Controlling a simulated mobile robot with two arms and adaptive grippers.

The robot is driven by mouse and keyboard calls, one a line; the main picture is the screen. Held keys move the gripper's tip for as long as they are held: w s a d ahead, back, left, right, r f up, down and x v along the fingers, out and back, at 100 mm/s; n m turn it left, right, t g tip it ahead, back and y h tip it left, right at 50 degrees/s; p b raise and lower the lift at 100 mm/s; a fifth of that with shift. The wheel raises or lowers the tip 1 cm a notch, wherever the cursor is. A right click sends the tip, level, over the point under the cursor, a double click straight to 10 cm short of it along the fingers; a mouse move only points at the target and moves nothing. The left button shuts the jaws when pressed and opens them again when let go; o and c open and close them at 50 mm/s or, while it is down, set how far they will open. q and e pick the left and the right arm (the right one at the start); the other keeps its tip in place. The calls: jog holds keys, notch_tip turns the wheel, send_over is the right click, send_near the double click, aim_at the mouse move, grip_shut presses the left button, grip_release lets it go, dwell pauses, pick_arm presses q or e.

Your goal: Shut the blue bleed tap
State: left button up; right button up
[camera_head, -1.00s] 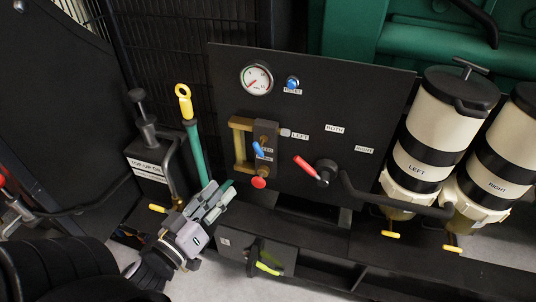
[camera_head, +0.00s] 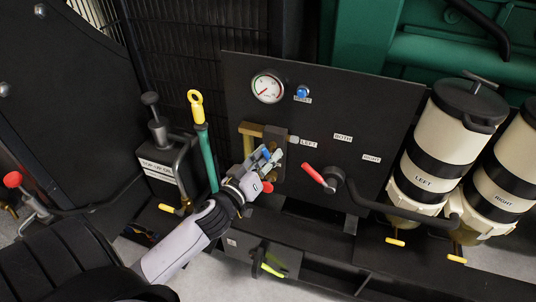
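The blue bleed tap (camera_head: 266,154) is on the brass and dark valve block at the left of the black panel, and only bits of its blue handle show. My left gripper (camera_head: 268,157) is right at it, with its grey fingertips about the blue handle. The fingers cover most of the tap and its label. I cannot tell whether they touch it or are closed on it. The tap's exact angle is hidden. My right gripper is not in view.
A red knob (camera_head: 268,187) sits just below the fingers. A red-handled selector lever (camera_head: 314,174) is to the right, and a gauge (camera_head: 267,87) and blue reset button (camera_head: 303,91) are above. A yellow-ringed dipstick (camera_head: 196,105) stands close left of my arm.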

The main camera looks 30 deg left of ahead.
pick_arm(q)
jog(key=shift+w, duration=0.15)
grip_shut()
dwell(0.4)
